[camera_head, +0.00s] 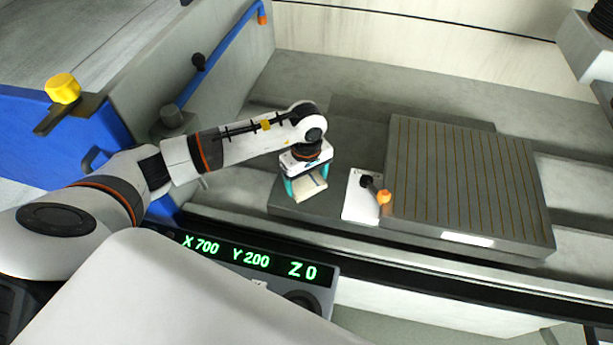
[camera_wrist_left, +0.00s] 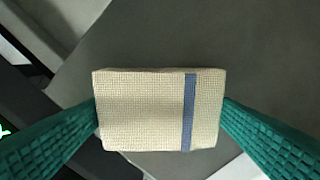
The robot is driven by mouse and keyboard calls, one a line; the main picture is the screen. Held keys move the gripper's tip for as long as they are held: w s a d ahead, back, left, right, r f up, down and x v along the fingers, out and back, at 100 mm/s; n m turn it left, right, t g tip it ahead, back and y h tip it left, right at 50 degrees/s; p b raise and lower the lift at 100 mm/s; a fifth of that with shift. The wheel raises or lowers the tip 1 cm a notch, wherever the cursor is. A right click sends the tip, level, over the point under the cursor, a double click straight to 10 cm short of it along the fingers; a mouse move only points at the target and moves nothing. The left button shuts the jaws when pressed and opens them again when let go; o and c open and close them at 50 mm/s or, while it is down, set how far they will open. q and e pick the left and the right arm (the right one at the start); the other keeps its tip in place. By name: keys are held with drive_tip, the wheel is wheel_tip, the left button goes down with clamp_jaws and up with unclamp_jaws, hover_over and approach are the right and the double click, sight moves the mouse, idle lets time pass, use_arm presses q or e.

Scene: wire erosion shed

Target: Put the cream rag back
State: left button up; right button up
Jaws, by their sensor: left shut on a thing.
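The cream rag (camera_wrist_left: 145,110) is a folded, woven block with one blue stripe, seen from above in the left wrist view. It also shows small in the head view (camera_head: 310,186). My left gripper (camera_head: 307,187) is shut on it, with a teal finger (camera_wrist_left: 60,135) pressed against each short side. The rag is over or on the dark grey surface (camera_head: 345,145) left of the slotted block; I cannot tell whether it touches that surface. My right gripper is not in view.
A white plate (camera_head: 358,204) with an orange-tipped lever (camera_head: 384,196) lies just right of the gripper. The grooved grey block (camera_head: 465,185) stands beyond it. A display panel (camera_head: 250,258) is in front. A blue rail (camera_head: 222,52) runs at the back left.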

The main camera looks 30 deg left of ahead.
sight(307, 181)
use_arm(q)
drive_tip(key=shift+f, duration=0.2)
drive_tip(key=o, duration=0.9)
drive_tip(key=shift+r, duration=0.1)
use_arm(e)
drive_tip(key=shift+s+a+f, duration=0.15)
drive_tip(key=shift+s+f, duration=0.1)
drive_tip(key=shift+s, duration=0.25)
use_arm(q)
drive_tip(key=shift+r, duration=0.1)
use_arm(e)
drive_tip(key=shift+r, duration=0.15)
use_arm(q)
drive_tip(key=shift+r, duration=0.2)
wheel_tip(307, 181, up, 12)
drive_tip(key=b, duration=0.3)
drive_tip(key=shift+f, duration=0.15)
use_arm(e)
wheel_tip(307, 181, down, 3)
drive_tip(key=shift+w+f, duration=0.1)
